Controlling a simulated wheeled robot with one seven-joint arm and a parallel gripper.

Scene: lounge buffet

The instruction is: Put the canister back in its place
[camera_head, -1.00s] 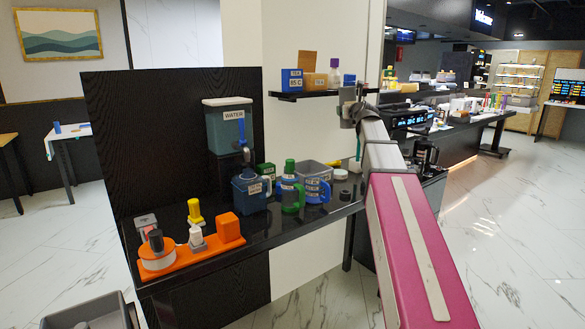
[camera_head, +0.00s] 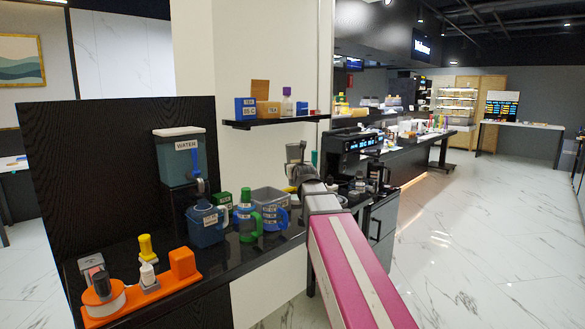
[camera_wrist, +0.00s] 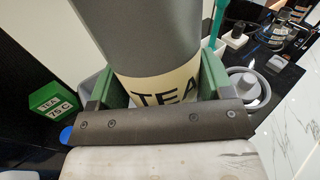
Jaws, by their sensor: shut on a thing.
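The canister (camera_wrist: 150,40) is a grey cylinder with a cream band reading TEA. My gripper (camera_wrist: 158,85) is shut on it, with a green finger on each side in the wrist view. In the head view the canister (camera_head: 295,151) stands above my gripper (camera_head: 304,176), below the right end of the wall shelf (camera_head: 265,122) and over the right part of the black counter (camera_head: 232,262). Its base is hidden, so I cannot tell whether it touches anything.
A green TEA 75 C box (camera_wrist: 55,106) is left of the canister. The counter also holds a blue jug (camera_head: 206,225), a green-handled container (camera_head: 246,222), a grey bin (camera_head: 270,198) and an orange tray (camera_head: 140,300). A water dispenser (camera_head: 180,160) stands behind.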

